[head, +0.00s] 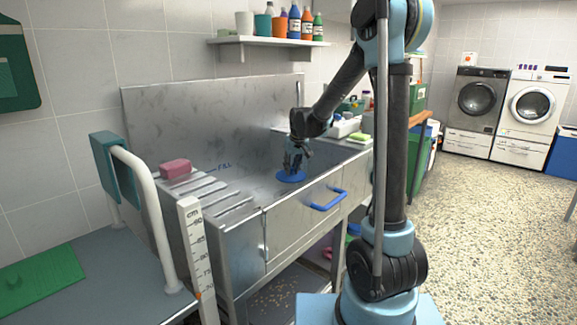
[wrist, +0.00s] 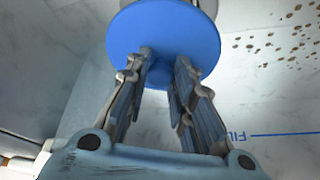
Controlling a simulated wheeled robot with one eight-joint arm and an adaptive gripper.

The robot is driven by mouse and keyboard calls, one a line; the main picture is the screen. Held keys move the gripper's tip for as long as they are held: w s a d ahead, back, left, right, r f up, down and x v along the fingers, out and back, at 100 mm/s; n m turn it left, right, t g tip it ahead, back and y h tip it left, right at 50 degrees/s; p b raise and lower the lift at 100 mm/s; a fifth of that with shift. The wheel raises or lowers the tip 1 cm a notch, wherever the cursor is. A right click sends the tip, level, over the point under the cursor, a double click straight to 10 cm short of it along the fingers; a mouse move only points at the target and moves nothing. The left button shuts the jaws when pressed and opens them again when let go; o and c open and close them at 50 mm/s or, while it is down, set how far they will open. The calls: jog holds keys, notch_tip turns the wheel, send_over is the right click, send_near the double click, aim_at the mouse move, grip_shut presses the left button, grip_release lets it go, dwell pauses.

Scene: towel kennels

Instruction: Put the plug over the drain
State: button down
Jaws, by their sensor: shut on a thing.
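The plug is a flat blue disc (head: 290,176) inside the steel tub (head: 262,187), below my gripper (head: 294,160). In the wrist view the blue plug (wrist: 165,28) spreads beyond my fingertips (wrist: 165,62), which are shut on its middle part. The part between the fingers is mostly hidden. A greyish rounded shape (wrist: 208,7) shows behind the plug's edge at the top; I cannot tell whether it is the drain. The drain is not clearly visible in the head view. I cannot tell whether the plug touches the tub floor.
A blue FILL line (wrist: 275,134) marks the tub wall, and brown specks (wrist: 270,42) dot a pale surface. A pink sponge (head: 175,168) lies on the left ledge. A bottle shelf (head: 270,41) hangs above.

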jog(key=shift+f, duration=4.3)
jog(key=shift+s+f, duration=0.15)
jog(key=shift+f, duration=0.15)
jog(key=c, duration=1.3)
grip_release()
jog(key=shift+v, duration=5.95)
jog(key=shift+d, duration=0.15)
